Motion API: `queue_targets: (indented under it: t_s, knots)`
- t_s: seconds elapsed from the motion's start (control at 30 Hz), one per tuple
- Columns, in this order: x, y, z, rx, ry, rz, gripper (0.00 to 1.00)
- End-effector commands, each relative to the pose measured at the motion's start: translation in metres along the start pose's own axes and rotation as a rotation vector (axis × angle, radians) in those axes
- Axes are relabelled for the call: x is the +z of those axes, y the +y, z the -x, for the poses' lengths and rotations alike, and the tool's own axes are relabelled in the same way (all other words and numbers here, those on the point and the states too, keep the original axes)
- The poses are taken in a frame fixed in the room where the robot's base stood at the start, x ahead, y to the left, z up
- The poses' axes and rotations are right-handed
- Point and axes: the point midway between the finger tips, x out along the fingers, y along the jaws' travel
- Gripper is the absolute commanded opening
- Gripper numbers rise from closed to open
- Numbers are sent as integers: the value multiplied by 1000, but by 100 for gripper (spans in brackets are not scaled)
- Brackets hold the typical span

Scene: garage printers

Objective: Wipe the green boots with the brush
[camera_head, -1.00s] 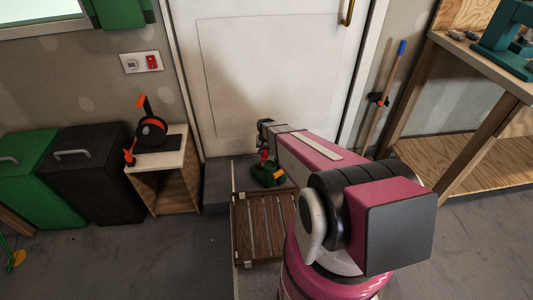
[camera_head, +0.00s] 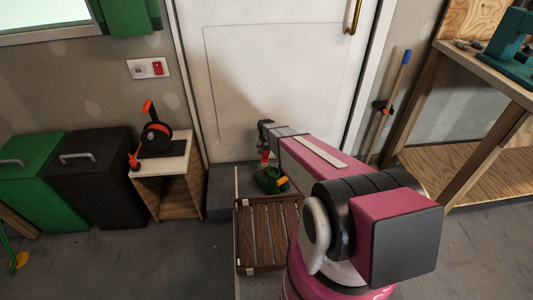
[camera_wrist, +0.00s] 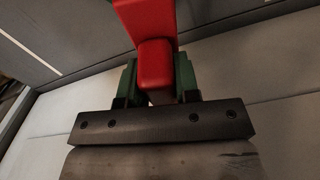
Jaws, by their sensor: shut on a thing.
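The green boots (camera_head: 271,181) stand low in front of the door, behind the slatted wooden rack; they look like one small green shape with an orange patch. My gripper (camera_head: 265,149) is just above them, at the end of my outstretched arm. It is shut on the red brush (camera_head: 265,157), which points down towards the boots. In the wrist view the red brush handle (camera_wrist: 155,65) sits between two green-sided fingers (camera_wrist: 156,88). The brush's bristle end is hidden there. I cannot tell whether the brush touches the boots.
The slatted wooden rack (camera_head: 260,256) lies in front of the boots, with a grey step (camera_head: 220,190) at left. A small wooden cabinet (camera_head: 175,190) and black bin (camera_head: 95,190) stand further left. A workbench (camera_head: 500,75) is at right. The white door (camera_head: 270,60) closes off the back.

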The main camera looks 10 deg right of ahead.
Motion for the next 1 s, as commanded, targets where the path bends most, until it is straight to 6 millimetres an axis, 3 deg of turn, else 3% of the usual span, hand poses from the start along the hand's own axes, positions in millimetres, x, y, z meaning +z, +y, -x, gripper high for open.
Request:
queue_targets:
  t_s: [0.27, 1.0]
  knots:
    - [7, -11, 2, 0, 0, 2, 0]
    - [41, 6, 4, 0, 0, 0, 0]
